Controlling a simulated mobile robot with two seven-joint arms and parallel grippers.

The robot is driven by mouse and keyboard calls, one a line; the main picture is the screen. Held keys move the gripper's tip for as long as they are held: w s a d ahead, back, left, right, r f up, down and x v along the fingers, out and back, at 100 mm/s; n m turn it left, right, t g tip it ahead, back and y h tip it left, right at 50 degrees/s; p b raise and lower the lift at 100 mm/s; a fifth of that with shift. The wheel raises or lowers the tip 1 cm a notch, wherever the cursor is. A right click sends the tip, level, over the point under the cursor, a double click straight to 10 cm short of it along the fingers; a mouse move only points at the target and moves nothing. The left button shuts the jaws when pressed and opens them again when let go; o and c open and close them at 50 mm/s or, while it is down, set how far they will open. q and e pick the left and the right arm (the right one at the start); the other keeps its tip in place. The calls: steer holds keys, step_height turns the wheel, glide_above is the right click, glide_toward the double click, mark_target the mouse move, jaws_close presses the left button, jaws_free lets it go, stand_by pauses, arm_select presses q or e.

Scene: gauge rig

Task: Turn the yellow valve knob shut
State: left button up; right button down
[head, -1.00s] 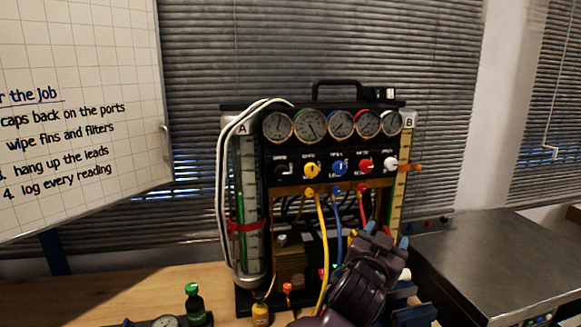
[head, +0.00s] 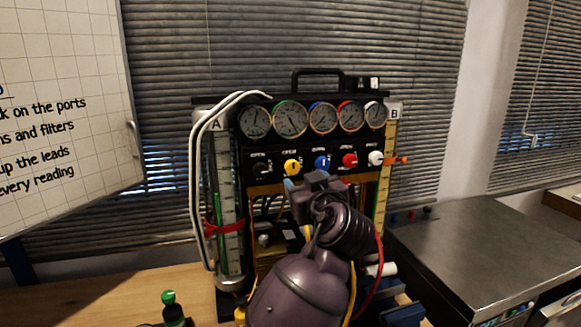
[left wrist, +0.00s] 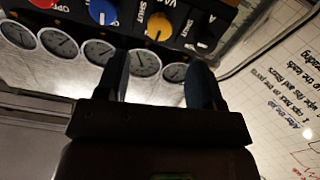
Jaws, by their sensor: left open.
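The yellow valve knob (head: 292,167) is on the black panel of the gauge rig, between a black knob and a blue knob. It also shows in the left wrist view (left wrist: 160,25), near a "SHUT" label, with a pale pointer mark on its face. My left gripper (head: 316,181) is open and empty, just below and right of the yellow knob in the head view. In the left wrist view its two dark fingers (left wrist: 157,64) are apart, with the knob beyond the gap between them. My right gripper is not in view.
Red (head: 350,160) and white (head: 376,158) knobs are further right on the panel. Several round gauges (head: 290,119) line up above. Coloured hoses, including a red one (head: 377,265), hang near my arm. A steel-topped bench (head: 480,250) stands at right.

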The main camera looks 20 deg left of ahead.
mark_target(293, 169)
arm_select(q)
steer(key=p+x, duration=0.1)
steer(key=x, duration=0.8)
steer(key=shift+w+a, duration=0.25)
steer(key=shift+w, duration=0.05)
steer(key=c, duration=0.9)
